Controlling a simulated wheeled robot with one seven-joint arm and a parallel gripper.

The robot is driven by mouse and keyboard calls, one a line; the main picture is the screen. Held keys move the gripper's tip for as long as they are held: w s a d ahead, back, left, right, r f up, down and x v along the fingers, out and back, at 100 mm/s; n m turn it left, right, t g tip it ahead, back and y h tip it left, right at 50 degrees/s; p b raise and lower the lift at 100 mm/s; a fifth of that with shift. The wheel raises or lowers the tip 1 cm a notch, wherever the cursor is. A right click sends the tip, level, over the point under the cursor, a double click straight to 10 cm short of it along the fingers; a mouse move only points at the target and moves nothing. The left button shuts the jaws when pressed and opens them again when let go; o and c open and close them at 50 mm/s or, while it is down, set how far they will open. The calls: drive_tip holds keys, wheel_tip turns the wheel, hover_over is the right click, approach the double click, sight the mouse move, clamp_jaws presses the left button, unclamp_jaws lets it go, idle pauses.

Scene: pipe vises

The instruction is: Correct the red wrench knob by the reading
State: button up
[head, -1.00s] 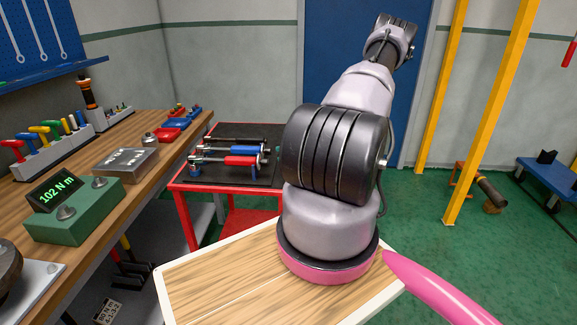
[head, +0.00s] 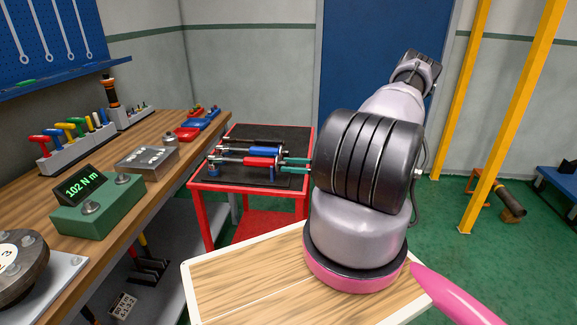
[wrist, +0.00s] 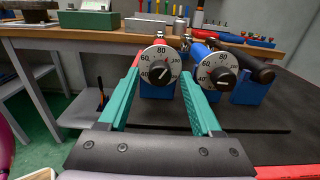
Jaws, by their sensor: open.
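The red wrench (head: 258,162) lies on the black-topped red cart, its knob end toward my gripper. In the wrist view its round white dial with a black knob (wrist: 158,75) faces me; 40, 60 and 80 are legible, but the exact setting is too small to tell. My gripper (wrist: 161,80) is open, its teal fingers on either side of this dial, with no clear grip on the knob. In the head view the teal fingertips (head: 283,164) are at the wrench's right end. The green tester (head: 98,205) on the bench displays 102 N m.
A blue wrench (head: 263,151) lies just behind the red one; its dial (wrist: 218,74) is close to my right finger. The wooden bench (head: 150,205) runs along the left. The mat in front of the wrenches is clear.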

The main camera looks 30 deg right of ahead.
drive_tip(key=shift+w+a, duration=0.2)
drive_tip(key=shift+a, duration=0.1)
clamp_jaws()
drive_tip(key=shift+n, duration=2.9)
